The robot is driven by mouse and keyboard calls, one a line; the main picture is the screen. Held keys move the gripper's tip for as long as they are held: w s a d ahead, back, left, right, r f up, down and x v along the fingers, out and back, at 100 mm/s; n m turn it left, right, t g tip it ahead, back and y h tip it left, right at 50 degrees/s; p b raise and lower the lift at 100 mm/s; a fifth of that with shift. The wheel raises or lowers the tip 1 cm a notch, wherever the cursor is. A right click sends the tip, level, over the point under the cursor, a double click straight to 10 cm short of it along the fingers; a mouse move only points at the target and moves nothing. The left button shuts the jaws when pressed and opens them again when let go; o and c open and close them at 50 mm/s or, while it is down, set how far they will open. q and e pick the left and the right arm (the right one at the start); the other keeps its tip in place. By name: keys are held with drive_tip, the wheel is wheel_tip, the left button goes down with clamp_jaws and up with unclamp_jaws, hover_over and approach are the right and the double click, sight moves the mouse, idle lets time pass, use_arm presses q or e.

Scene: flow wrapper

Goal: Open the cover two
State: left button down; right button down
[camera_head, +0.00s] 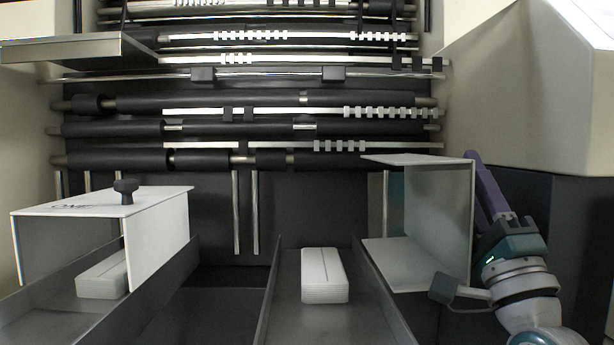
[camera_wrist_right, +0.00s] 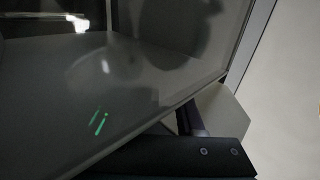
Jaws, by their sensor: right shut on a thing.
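The right cover (camera_head: 441,215), a light grey bent panel, stands turned up on the right side of the right channel, with its glossy side face toward the middle. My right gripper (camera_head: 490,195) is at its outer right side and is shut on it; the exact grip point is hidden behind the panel. In the right wrist view the glossy panel (camera_wrist_right: 120,90) fills most of the picture and a dark gripper part (camera_wrist_right: 180,158) lies along its lower edge. The left cover (camera_head: 100,203), white with a dark knob (camera_head: 126,190), lies over the left channel. My left gripper is out of view.
A white wrapped pack (camera_head: 325,275) lies in the right channel (camera_head: 285,310); another pack (camera_head: 103,275) is under the left cover. Dark rollers (camera_head: 240,128) and rods fill the back. A large beige housing (camera_head: 540,90) bounds the right side, close to my right arm.

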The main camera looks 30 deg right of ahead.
drive_tip(key=c, duration=0.5)
unclamp_jaws()
drive_tip(key=b+v, duration=0.1)
drive_tip(key=v, duration=0.9)
